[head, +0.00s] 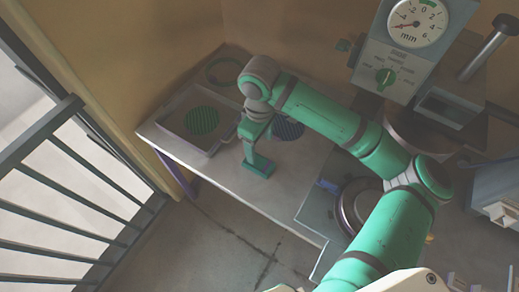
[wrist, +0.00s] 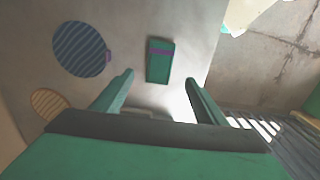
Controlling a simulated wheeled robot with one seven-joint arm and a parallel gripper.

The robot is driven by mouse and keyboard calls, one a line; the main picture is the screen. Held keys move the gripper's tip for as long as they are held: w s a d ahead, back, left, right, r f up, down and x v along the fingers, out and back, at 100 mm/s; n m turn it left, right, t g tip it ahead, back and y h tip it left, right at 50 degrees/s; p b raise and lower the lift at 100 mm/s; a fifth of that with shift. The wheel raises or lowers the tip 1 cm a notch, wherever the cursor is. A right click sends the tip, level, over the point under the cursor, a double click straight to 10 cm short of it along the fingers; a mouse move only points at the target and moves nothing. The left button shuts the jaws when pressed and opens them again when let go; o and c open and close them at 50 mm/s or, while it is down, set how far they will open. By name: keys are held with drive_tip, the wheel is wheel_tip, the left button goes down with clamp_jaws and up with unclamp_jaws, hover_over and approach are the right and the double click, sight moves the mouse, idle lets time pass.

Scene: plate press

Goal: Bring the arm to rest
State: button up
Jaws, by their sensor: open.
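My gripper (head: 249,150) hangs over the pale table, pointing down. In the wrist view its two fingers (wrist: 158,92) are spread apart with nothing held between them. A small teal block with a purple band (wrist: 160,62) lies on the table just beyond the fingertips, apart from them. A teal piece (head: 259,166) just below the gripper in the head view appears to be this block. My green arm stretches left from the lower right, bent at the elbow.
A blue striped disc (head: 289,129) lies on the table (head: 220,182), partly behind my arm. A shallow tray (head: 171,125) holds a green striped disc (head: 202,121). A dial gauge (head: 417,22) stands at the right. A railing (head: 75,160) is left, with open floor in front.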

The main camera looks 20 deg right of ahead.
drive_tip(key=shift+s+d+r, duration=0.1)
drive_tip(key=shift+r, duration=0.35)
